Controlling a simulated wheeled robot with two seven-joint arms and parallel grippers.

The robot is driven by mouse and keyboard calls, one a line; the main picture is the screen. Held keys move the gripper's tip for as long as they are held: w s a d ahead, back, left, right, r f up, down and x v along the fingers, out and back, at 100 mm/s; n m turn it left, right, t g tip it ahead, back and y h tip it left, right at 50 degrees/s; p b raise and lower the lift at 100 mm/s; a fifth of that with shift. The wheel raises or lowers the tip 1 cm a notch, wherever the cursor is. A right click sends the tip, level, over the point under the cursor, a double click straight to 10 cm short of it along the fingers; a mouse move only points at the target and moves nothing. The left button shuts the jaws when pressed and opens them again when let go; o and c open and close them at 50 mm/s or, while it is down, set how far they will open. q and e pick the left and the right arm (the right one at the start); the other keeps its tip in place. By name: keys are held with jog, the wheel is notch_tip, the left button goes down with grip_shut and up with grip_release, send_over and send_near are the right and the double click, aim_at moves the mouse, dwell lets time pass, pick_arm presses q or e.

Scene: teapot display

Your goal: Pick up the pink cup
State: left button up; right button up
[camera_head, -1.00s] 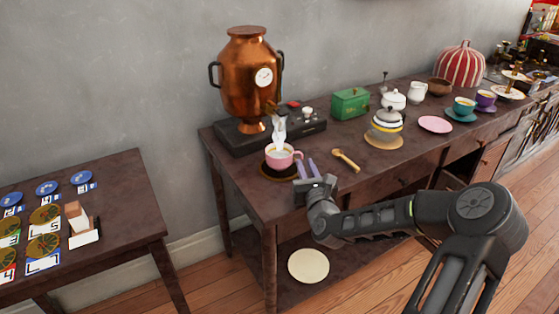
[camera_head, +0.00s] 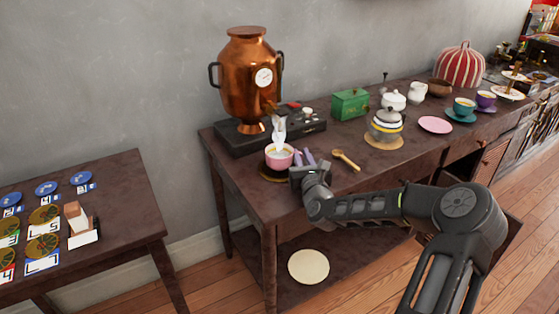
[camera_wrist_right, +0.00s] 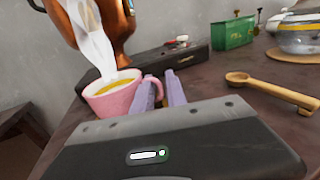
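The pink cup (camera_head: 279,161) stands upright on a dark round mat (camera_head: 266,176) at the table's near left, below the copper samovar's spout. White steam rises from it. In the right wrist view the cup (camera_wrist_right: 112,101) holds yellow liquid, and its handle (camera_wrist_right: 156,80) points right, toward my fingers. My right gripper (camera_head: 304,158) is at the cup's right side with its two purple fingers apart. In the wrist view the fingers (camera_wrist_right: 162,92) have a gap between them, with the handle showing at that gap. I cannot tell whether they touch it. My left gripper is not in view.
The copper samovar (camera_head: 250,78) stands on a black base behind the cup. A wooden spoon (camera_head: 346,160), green box (camera_head: 350,104), glass teapot (camera_head: 387,123) and pink plate (camera_head: 435,125) lie to the right. A separate table (camera_head: 120,190) with tokens is at left.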

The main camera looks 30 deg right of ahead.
jog(key=shift+c, duration=0.6)
grip_shut()
dwell(0.9)
